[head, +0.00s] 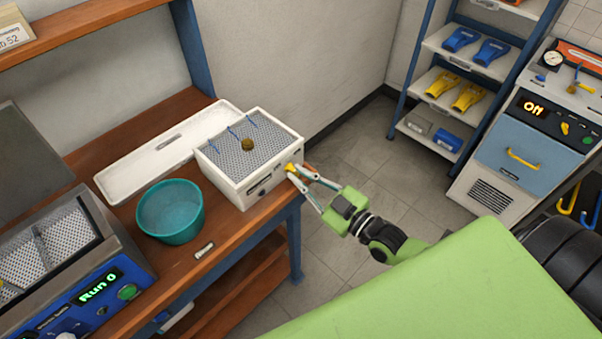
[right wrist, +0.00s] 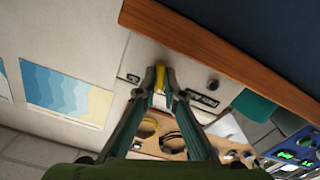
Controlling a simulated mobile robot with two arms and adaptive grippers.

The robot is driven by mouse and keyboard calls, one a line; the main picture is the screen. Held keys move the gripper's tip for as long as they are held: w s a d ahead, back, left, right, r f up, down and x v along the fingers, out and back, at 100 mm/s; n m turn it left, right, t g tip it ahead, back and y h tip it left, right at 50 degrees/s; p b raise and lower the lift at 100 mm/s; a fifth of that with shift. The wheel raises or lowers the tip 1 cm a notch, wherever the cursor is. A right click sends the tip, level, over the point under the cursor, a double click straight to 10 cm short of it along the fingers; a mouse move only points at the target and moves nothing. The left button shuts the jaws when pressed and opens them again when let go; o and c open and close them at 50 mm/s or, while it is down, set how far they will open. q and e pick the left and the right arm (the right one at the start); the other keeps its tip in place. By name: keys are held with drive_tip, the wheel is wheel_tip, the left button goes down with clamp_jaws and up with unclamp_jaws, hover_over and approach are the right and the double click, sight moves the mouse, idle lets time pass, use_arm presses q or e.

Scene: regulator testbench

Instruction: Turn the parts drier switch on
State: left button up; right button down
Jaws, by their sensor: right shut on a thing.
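The parts drier looks to be the white box (head: 243,199) with a mesh top, standing at the right end of the wooden bench. Its yellow switch (head: 291,167) is on the front face, near the right corner. My right gripper (head: 298,173) reaches it from the right and is shut on it. In the right wrist view, the fingertips (right wrist: 160,80) hold the yellow switch (right wrist: 161,76) from both sides against the pale panel (right wrist: 185,75). The fingers partly cover the switch, so its setting cannot be read. My left gripper is not in view.
A teal bowl (head: 171,214) and a long white tray (head: 167,150) stand beside the box on the bench. A blue machine (head: 125,290) showing "Run 0" is at the lower left. A cabinet (head: 523,157) lit "ON" stands at right. The floor (head: 335,150) between is clear.

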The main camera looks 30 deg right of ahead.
drive_tip(key=m, duration=0.3)
drive_tip(key=shift+m+p, duration=0.4)
drive_tip(key=m, duration=0.2)
drive_tip(key=shift+m, duration=0.3)
drive_tip(key=m, duration=0.5)
drive_tip(key=shift+a+m+p, duration=0.1)
drive_tip(key=shift+m+p, duration=0.2)
drive_tip(key=shift+p, duration=0.05)
drive_tip(key=c, duration=2.1)
unclamp_jaws()
drive_tip(key=shift+c, duration=0.2)
